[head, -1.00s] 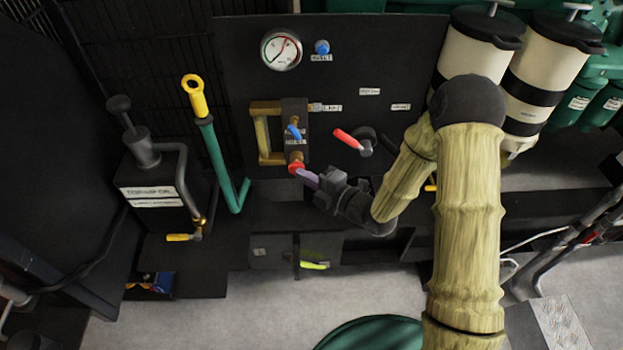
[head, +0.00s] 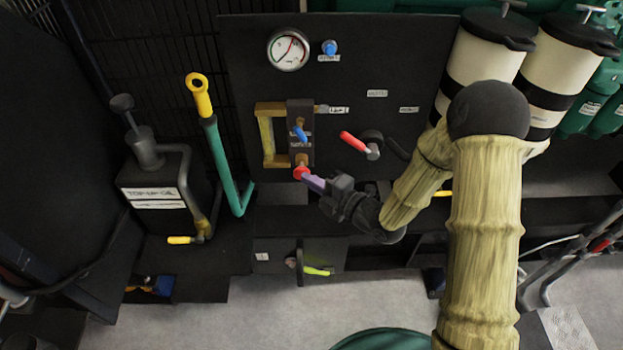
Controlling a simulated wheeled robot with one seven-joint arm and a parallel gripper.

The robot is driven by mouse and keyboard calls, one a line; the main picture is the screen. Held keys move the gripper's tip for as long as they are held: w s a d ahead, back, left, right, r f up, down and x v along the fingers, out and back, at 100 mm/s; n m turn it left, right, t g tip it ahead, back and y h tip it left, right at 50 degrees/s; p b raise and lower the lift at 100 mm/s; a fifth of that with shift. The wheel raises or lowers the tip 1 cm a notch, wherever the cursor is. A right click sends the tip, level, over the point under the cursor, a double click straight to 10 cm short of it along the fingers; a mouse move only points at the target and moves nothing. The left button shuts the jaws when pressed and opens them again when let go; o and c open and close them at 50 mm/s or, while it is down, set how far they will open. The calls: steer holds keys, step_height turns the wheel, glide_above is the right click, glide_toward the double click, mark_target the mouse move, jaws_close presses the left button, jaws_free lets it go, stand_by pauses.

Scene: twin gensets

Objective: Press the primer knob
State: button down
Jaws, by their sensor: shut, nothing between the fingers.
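A red knob (head: 301,173) sits at the bottom of a dark valve block on the black panel (head: 420,55). I take it for the primer knob; its label is too small to read. My gripper (head: 310,180) is shut and empty, with its purple fingertips pointing up and left at the red knob. The tips are at the knob's lower right side; I cannot tell whether they touch it. My arm comes in from the right.
A red-handled lever (head: 354,142) is to the right. A gauge (head: 288,50) and blue knob (head: 330,47) are higher up. A green pump handle (head: 224,165) stands left. Pale canisters (head: 490,65) stand right.

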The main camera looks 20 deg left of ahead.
steer(key=s+f+p+v, duration=0.1)
steer(key=p+v, duration=0.1)
steer(key=v, duration=0.9)
steer(key=shift+r, duration=0.4)
steer(key=shift+s, duration=0.15)
steer(key=shift+s+a, duration=0.15)
stand_by(0.5)
